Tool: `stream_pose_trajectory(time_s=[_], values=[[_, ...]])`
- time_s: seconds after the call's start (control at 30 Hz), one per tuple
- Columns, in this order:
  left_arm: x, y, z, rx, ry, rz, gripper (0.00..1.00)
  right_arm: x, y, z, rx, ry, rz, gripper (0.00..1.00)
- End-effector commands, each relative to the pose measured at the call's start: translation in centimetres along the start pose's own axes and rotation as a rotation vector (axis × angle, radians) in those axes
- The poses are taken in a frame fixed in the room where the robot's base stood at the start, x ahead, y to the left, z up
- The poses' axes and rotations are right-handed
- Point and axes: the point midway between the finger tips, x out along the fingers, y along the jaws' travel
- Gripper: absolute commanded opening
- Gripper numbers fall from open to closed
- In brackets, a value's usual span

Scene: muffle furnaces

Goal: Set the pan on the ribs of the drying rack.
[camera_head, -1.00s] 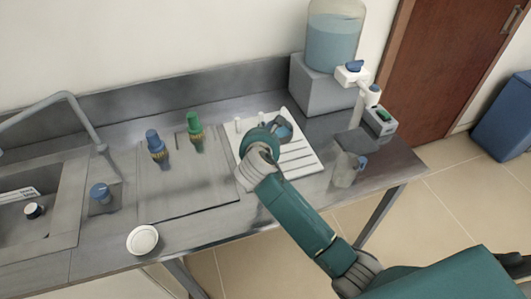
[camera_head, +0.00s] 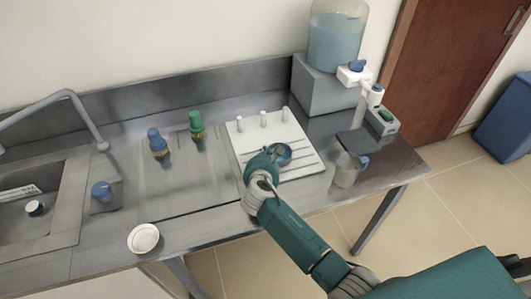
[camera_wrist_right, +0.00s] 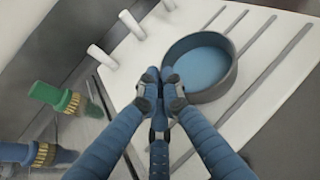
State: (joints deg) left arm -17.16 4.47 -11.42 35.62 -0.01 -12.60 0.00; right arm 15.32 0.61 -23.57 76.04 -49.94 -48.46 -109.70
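The pan (camera_head: 284,154) is a small round dark-grey dish with a blue inside, over the ribbed part of the white drying rack (camera_head: 250,137). In the right wrist view the pan (camera_wrist_right: 201,66) looks about level, over the dark rib lines of the rack (camera_wrist_right: 128,62). I cannot tell whether its base touches the ribs. My right gripper (camera_head: 274,160) is at the pan's near left side. In the right wrist view its blue fingers (camera_wrist_right: 161,88) are closed together at the pan's rim; the exact contact is hidden. My left gripper is not in view.
Three white pegs (camera_head: 264,119) stand along the rack's back edge. A clear container (camera_head: 345,169) is close on the right. A white dish (camera_head: 143,238) sits at the front edge.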

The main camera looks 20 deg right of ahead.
Motion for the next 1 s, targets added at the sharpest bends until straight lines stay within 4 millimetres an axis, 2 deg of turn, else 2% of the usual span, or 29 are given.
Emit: stream_pose_trajectory(time_s=[0.07,0.2,0.57,0.67,1.0], values=[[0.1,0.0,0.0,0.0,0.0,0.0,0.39,0.1,0.0,-0.2,-0.001,-0.001,0.0,0.0],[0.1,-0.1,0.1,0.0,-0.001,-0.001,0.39,0.1,0.0,-0.2,0.0,0.0,0.0,0.24],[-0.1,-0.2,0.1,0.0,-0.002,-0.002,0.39,-0.2,0.0,0.1,0.0,0.0,0.0,0.24],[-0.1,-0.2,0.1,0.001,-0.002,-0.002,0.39,-1.5,0.1,0.0,0.0,-0.001,0.002,0.24],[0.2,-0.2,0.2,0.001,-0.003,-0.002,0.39,-8.6,0.0,0.0,0.0,-0.001,0.002,0.24]])
